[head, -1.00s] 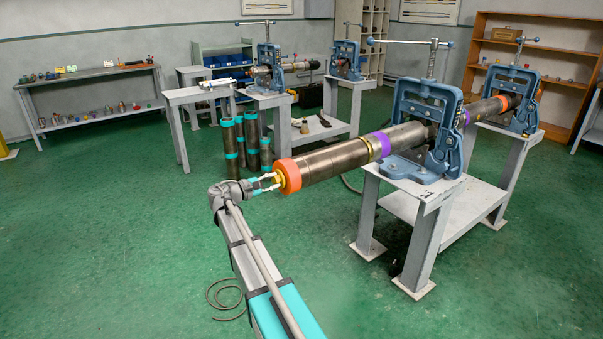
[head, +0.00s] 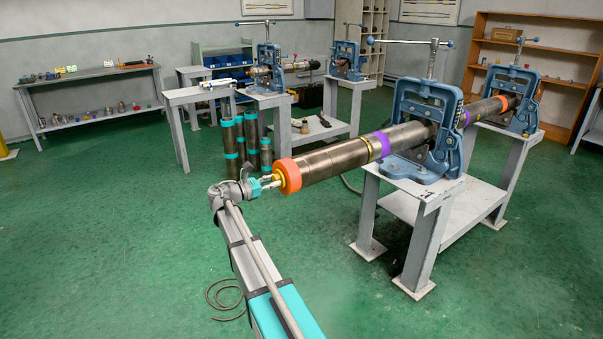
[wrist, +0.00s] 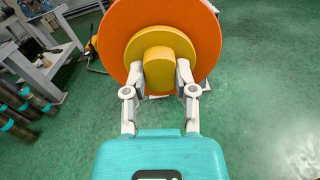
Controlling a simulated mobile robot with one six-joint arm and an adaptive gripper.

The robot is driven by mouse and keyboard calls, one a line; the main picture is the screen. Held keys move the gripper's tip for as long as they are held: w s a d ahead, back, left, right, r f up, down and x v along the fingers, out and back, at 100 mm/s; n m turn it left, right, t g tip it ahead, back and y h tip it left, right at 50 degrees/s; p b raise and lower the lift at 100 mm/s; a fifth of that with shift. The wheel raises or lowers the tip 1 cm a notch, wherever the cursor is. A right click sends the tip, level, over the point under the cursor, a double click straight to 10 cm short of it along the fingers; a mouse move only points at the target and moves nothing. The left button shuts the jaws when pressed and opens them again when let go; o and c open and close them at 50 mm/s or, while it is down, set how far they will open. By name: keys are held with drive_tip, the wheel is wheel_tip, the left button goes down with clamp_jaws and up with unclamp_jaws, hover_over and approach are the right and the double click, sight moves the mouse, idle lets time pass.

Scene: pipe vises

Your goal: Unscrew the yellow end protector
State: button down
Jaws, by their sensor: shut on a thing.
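The yellow end protector (wrist: 159,68) sits at the centre of the orange ring (wrist: 108,40) on the near end of the long pipe. In the head view a bit of the yellow protector (head: 279,177) shows in front of the orange ring (head: 289,175). My gripper (wrist: 159,75) is shut on the protector's raised yellow grip, one finger on each side. In the head view my gripper (head: 273,180) meets the pipe end from the left. The steel pipe (head: 335,159) lies roughly level in the blue vise (head: 425,125).
The vise stands on a grey steel bench (head: 445,215). A second blue vise (head: 515,95) holds the far part of the pipe. Dark pipes with teal bands (head: 230,150) stand behind my gripper.

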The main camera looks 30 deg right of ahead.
drive_tip(key=n, duration=0.5)
idle(0.4)
drive_tip(key=shift+c, duration=2.4)
unclamp_jaws()
drive_tip(key=shift+a, duration=0.15)
drive_tip(key=shift+a, duration=0.95)
